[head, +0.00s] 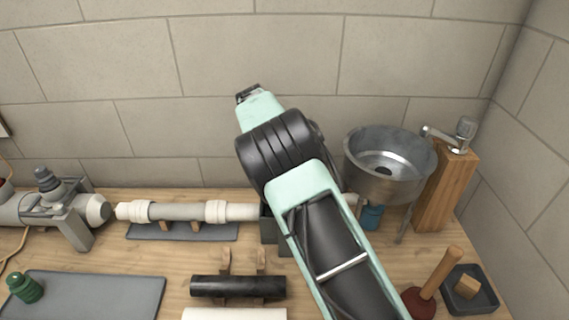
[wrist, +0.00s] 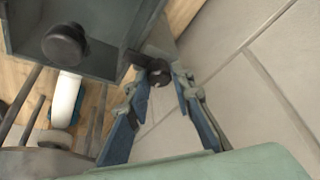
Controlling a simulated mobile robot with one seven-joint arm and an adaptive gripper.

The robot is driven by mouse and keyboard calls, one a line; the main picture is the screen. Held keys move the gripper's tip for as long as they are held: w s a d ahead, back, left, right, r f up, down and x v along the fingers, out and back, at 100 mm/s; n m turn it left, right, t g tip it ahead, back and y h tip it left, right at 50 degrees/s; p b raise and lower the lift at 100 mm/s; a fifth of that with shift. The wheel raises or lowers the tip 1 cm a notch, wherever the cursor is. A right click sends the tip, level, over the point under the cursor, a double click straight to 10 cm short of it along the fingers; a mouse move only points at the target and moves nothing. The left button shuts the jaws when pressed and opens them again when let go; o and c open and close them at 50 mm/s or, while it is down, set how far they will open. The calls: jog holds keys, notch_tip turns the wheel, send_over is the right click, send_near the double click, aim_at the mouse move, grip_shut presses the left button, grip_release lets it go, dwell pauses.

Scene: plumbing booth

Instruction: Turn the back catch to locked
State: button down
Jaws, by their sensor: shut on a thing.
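In the wrist view, a dark grey box (wrist: 105,62) fills the upper left. A large black round knob (wrist: 65,45) sits on its near face. A smaller dark round knob on a short arm (wrist: 158,74), seemingly the back catch, sticks out at the box's wall-side corner. My gripper (wrist: 158,80) has its blue-grey fingers on either side of this small knob and is shut on it. The catch's locked or unlocked marking cannot be seen. In the head view my arm covers most of the box (head: 268,228) and hides the gripper and catch.
A metal basin (head: 390,160) with a tap on a wooden post (head: 447,190) stands right of my arm. A white pipe (head: 185,211) runs to the box from the left. A plunger (head: 420,301) stands front right. The tiled wall (head: 255,55) is close behind.

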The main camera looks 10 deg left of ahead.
jog(key=shift+s+f, duration=0.35)
jog(key=c, duration=1.7)
grip_release()
jog(key=shift+a, duration=0.1)
jog(key=shift+w+r, duration=0.1)
jog(key=shift+r, duration=0.1)
jog(key=shift+a+r, duration=0.1)
jog(key=shift+r, duration=0.1)
jog(key=v, duration=1.1)
jog(key=shift+r, duration=0.3)
jog(key=shift+r, duration=0.1)
